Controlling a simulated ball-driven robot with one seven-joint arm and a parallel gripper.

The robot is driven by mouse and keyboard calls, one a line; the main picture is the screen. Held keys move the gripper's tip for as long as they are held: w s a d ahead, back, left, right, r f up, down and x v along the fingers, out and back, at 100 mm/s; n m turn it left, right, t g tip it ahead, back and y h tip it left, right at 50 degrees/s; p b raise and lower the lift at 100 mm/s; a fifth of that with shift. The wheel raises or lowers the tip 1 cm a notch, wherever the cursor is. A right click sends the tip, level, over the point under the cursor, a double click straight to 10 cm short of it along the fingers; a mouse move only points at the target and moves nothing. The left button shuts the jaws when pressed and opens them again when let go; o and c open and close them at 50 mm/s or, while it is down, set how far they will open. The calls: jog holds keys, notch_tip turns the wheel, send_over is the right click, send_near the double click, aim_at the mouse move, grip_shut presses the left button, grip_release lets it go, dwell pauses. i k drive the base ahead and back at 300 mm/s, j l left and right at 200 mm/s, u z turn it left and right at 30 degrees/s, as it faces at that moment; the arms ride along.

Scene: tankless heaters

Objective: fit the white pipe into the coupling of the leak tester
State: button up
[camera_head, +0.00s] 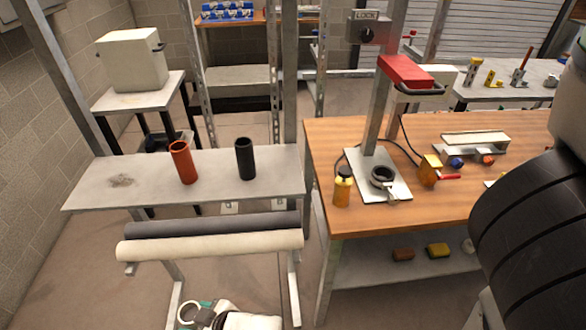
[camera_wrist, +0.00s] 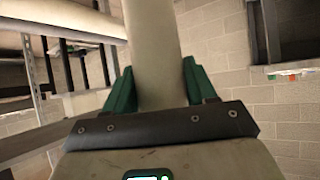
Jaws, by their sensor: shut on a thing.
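The white pipe (camera_wrist: 153,45) stands between the green fingers of my gripper (camera_wrist: 157,75) in the wrist view, and the fingers are shut on it. Its far end runs out of the top of that picture. In the head view my gripper (camera_head: 206,306) is low at the bottom edge, below the rack, with a pale ring-shaped end beside it. The leak tester (camera_head: 390,188) stands on the wooden bench, with a white base plate and a grey post. Its coupling (camera_head: 383,176) is a dark ring on the plate with a small lever in front. The coupling is empty and well apart from my gripper.
A cream roll (camera_head: 210,245) and a dark roll (camera_head: 215,225) lie on the rack above my gripper. A red tube (camera_head: 182,163) and a black tube (camera_head: 245,159) stand on the grey shelf (camera_head: 130,190).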

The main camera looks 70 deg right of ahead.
aim_at(375, 170)
jog(key=i+j+z, duration=0.1)
jog(key=j+z, duration=1.15)
jog(key=k+j+z, duration=0.1)
jog(key=j+z, duration=0.65)
jog(key=k+j+z, duration=0.1)
jog(key=z, duration=0.65)
